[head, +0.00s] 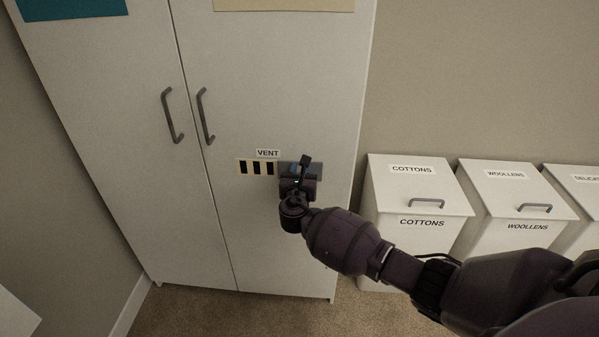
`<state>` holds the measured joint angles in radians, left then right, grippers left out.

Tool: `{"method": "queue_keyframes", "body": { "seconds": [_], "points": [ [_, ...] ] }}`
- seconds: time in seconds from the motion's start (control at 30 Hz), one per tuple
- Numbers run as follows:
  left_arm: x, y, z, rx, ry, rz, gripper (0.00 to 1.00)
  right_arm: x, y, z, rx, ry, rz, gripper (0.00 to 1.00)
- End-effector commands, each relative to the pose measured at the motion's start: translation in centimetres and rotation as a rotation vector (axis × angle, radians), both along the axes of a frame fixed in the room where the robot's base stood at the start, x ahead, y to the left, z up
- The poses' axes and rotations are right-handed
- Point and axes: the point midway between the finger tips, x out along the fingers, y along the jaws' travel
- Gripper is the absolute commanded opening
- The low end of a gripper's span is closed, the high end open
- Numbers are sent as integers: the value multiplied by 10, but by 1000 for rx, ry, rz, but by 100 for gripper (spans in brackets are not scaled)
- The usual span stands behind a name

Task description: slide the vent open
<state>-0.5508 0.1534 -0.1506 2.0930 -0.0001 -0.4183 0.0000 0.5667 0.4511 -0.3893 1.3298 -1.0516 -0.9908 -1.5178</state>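The vent (249,167) is a small cream plate on the right door of a white cupboard, under a label reading VENT. Several dark upright slots show in it, uncovered. A grey-blue sliding plate (286,166) sits against the right end of the slots and is partly hidden by my gripper. My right gripper (303,166) is in front of this plate, at the right of the slots. Its fingers are small and dark here, and I cannot tell whether they touch or grip anything. My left gripper is not in view.
The cupboard (255,235) has two grey door handles (205,117) up and left of the vent. White lidded bins marked COTTONS (395,190) and WOOLLENS (505,180) stand right of it, behind my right arm. Brown carpet (230,312) lies in front.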

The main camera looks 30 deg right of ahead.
Motion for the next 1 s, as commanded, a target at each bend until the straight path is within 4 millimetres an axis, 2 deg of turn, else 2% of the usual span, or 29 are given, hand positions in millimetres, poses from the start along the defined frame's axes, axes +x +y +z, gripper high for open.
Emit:
{"method": "queue_keyframes", "body": {
  "seconds": [0.2, 0.33, 0.7, 1.0],
  "points": [
    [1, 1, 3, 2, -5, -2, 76, -1, 1, 0, 1, 1, 1, 28],
    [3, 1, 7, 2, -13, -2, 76, -10, 7, 1, 1, -1, 2, 28],
    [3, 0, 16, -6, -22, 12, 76, -63, 43, 2, 2, -2, 0, 28],
    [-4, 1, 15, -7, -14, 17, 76, -88, 59, 0, 1, 1, 0, 28]
  ]
}}
